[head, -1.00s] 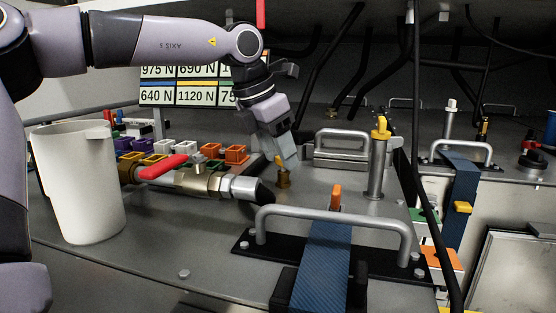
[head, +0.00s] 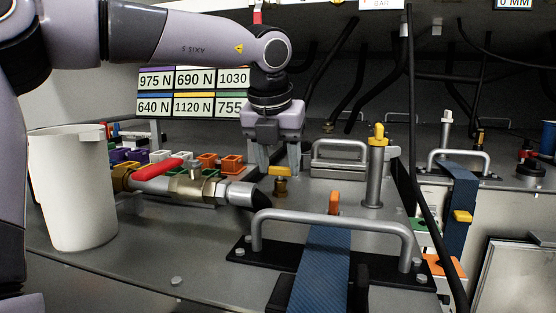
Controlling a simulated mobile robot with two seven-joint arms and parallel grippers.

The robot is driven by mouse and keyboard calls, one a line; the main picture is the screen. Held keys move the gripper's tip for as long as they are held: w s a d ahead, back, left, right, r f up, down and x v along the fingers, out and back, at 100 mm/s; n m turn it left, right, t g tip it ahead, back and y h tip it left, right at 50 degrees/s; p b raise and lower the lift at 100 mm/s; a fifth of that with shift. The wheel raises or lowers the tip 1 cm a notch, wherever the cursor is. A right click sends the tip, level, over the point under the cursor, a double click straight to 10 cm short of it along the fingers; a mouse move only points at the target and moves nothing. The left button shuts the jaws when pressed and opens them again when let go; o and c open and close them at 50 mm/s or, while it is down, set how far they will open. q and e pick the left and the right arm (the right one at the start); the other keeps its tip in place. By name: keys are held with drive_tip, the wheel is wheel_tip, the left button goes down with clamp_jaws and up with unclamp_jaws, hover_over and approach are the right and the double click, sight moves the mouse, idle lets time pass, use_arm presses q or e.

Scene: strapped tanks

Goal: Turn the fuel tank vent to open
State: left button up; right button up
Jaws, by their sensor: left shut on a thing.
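A small yellow handle (head: 281,171) sits on a short brass fitting (head: 281,188) on the grey tank top (head: 200,240); it looks like the vent. My left gripper (head: 279,168) points down from above and is shut on this yellow handle, a finger on each side. The handle lies crosswise in the picture. The fingers partly cover the handle's ends. My right gripper is not in view.
A ball valve with a red lever (head: 157,169) lies just left of the vent. A metal post with a yellow top (head: 376,160) stands to its right. A handle bar (head: 333,220) and blue strap (head: 322,265) are in front. A white jug (head: 72,190) stands at left.

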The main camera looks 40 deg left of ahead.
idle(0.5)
use_arm(q)
drive_tip(key=o, duration=1.1)
drive_tip(key=shift+c, duration=0.2)
drive_tip(key=shift+r, duration=0.1)
drive_tip(key=v, duration=0.7)
